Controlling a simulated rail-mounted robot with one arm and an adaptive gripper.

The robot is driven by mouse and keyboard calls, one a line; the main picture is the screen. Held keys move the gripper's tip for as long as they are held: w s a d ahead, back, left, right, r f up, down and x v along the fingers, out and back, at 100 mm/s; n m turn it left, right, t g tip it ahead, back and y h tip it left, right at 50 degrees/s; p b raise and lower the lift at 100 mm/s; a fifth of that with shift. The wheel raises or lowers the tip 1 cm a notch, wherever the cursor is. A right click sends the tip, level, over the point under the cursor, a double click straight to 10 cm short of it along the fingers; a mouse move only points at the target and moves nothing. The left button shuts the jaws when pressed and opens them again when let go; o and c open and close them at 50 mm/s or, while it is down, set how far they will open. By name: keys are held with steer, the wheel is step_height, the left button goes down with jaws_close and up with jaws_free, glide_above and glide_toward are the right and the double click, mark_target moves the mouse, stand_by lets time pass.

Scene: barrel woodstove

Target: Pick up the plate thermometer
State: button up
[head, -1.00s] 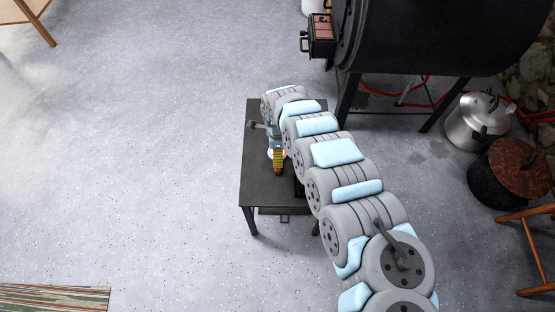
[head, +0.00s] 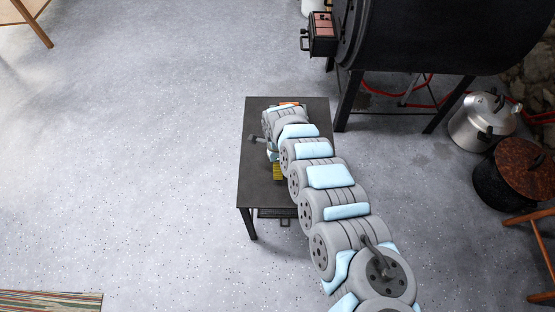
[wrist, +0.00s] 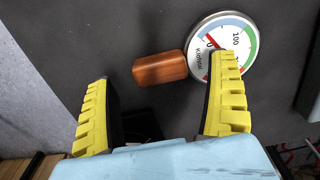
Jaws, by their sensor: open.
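The plate thermometer (wrist: 234,31) is a round dial with a silver rim, a white face and blue, green and red marks. It lies on the dark table top (wrist: 85,35) at the upper right of the wrist view. My gripper (wrist: 163,75) is open and empty, with its yellow fingers wide apart. The right fingertip overlaps the dial's lower part in the picture; I cannot tell whether they touch. In the head view my gripper (head: 278,172) is low over the table, mostly behind my arm, and the thermometer is hidden.
A reddish-brown block (wrist: 160,68) lies left of the dial, between the fingers in the picture. In the head view the small black table (head: 257,165) stands before the barrel stove (head: 430,35). A kettle (head: 482,122) and a rusty-lidded pot (head: 515,180) stand right.

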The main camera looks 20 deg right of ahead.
steer(key=shift+f, duration=0.65)
steer(key=shift+r, duration=0.1)
steer(key=c, duration=1.3)
